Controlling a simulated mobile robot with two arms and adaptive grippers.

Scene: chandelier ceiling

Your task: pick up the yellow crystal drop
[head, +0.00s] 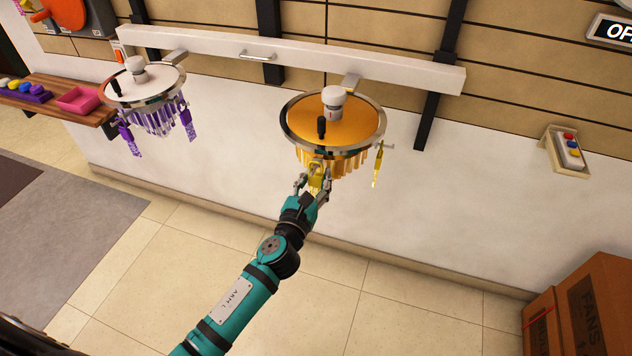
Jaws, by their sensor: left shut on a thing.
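The yellow chandelier (352,123) hangs from a bracket on the white rail, with a ring of yellow crystals below its chrome rim. My left gripper (315,183) is just under its front edge, shut on a yellow crystal drop (316,178). The fingers partly hide this drop, and I cannot tell whether it still touches the chandelier. Another yellow drop (377,168) hangs from a small hook at the chandelier's right side. My right gripper is not in view.
A white chandelier (146,86) with purple drops hangs at the left. A wooden shelf (62,98) holds a pink tray (78,100). A button box (570,150) is on the right wall. Cardboard boxes (590,310) stand at bottom right. The floor below is clear.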

